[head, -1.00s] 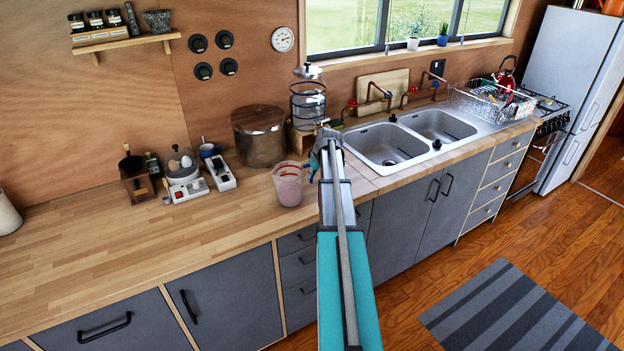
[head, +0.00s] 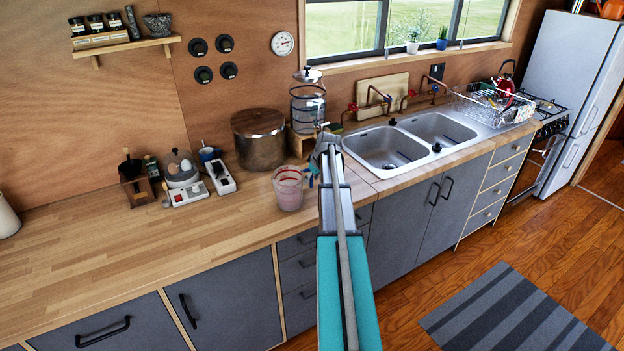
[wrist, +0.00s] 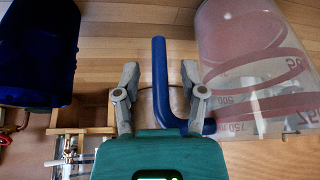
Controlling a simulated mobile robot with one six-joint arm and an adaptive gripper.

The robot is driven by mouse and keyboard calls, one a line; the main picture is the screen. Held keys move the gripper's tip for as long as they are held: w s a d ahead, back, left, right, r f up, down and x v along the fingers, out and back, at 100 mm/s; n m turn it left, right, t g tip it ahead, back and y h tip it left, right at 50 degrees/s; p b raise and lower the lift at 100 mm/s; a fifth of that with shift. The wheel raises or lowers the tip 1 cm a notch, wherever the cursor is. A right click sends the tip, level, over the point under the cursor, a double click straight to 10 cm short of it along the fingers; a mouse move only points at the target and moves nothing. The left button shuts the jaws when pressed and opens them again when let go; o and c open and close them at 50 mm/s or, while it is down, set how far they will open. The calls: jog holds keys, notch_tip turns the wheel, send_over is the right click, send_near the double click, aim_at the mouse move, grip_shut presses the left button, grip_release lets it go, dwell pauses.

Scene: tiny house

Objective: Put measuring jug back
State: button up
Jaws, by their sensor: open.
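The measuring jug (head: 289,190) is clear with red markings and stands upright on the wooden counter, left of my gripper (head: 324,148). In the wrist view the jug (wrist: 250,55) fills the upper right, with red bands and numbers. Its blue handle (wrist: 159,70) lies between the two fingers of my gripper (wrist: 160,76). The fingers are open, with a gap on each side of the handle. In the head view my arm hides part of the gripper and the counter beside the handle.
A large lidded pot (head: 258,140) and a water dispenser (head: 307,102) stand behind the jug. The double sink (head: 388,148) is to the right. Egg cooker (head: 181,172) and small items stand left. A dark blue cylinder (wrist: 38,50) is in the wrist view.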

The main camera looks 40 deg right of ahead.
jog(key=shift+r, duration=0.2)
jog(key=p+v, duration=1.1)
jog(key=shift+s+r, duration=0.15)
jog(key=shift+r, duration=0.25)
jog(key=shift+a, duration=0.1)
dwell(0.9)
jog(key=w+a+f+g, duration=0.1)
jog(key=a+g, duration=0.1)
jog(key=a, duration=2.6)
jog(key=s+a+g, duration=0.1)
jog(key=s+a, duration=0.4)
jog(key=a, duration=0.7)
jog(key=s+a+g, duration=0.1)
jog(key=s+a, duration=0.5)
jog(key=a, duration=0.6)
jog(key=shift+a+f+n+g, duration=0.25)
jog(key=shift+n+g, duration=0.05)
